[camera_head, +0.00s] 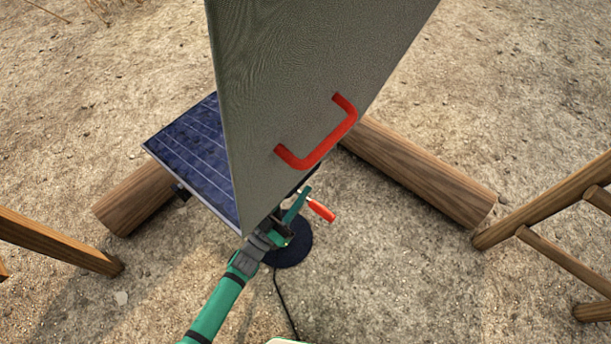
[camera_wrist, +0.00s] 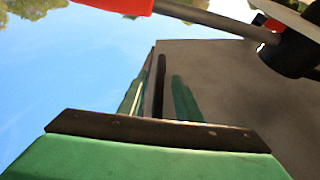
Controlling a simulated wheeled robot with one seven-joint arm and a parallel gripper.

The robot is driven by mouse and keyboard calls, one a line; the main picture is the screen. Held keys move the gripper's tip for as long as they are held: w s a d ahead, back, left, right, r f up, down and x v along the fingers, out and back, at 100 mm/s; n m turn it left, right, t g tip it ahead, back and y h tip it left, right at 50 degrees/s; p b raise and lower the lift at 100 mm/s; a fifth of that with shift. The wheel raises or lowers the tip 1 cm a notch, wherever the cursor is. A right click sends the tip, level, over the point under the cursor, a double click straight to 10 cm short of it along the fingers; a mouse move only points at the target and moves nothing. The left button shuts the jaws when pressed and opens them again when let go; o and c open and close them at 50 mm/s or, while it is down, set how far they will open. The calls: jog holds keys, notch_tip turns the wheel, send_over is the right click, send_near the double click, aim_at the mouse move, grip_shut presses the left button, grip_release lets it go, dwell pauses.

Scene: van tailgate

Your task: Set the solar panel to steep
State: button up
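The solar panel (camera_head: 195,150) is a dark blue sheet with pale lines, tilted at the left in the head view. A large grey board with a red handle stands in front of it and hides much of it. My green gripper (camera_head: 290,217) is at the board's lower edge, beside a small lever with a red grip (camera_head: 321,211). In the wrist view, a red grip (camera_wrist: 125,4) on a metal rod crosses the top, apart from my gripper. The gap between the fingertips is unclear. I cannot make out a marked steep setting.
The grey board (camera_head: 270,80) with its red handle (camera_head: 330,140) rises close above my gripper. A dark round base (camera_head: 291,248) with a cable is below. Logs (camera_head: 415,172) lie behind, and wooden frames (camera_head: 550,215) stand at both sides. Sandy ground is open at lower right.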

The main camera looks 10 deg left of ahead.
jog(key=shift+x, duration=2.35)
grip_shut()
